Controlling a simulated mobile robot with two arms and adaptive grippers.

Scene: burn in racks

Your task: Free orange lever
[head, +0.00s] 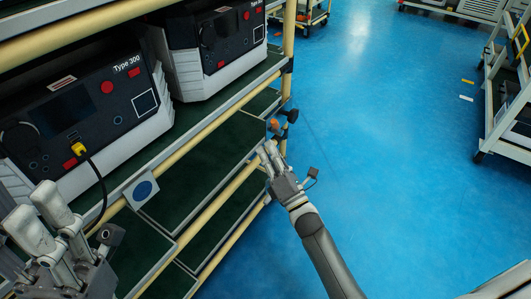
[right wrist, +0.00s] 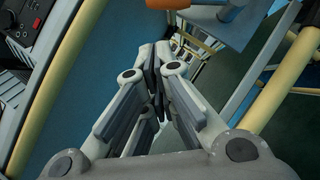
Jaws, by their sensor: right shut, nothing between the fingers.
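The orange lever (head: 273,124) is at the corner post of the rack, beside a black knob. In the right wrist view an orange part (right wrist: 221,4) shows at the top edge, partly cut off. My right gripper (head: 267,152) is just below the lever in the head view, apart from it as far as I can tell. Its fingers (right wrist: 154,65) are together with nothing between them. My left gripper (head: 38,212) is at the lower left, in front of the rack. Whether its fingers are closed is unclear.
The rack's upper shelf holds a Type 300 unit (head: 75,112) with a yellow plug (head: 78,148) and another black unit (head: 217,38). Cream rails (head: 215,205) edge the green shelves. The blue floor (head: 400,170) to the right is open. Another rack (head: 510,95) stands at far right.

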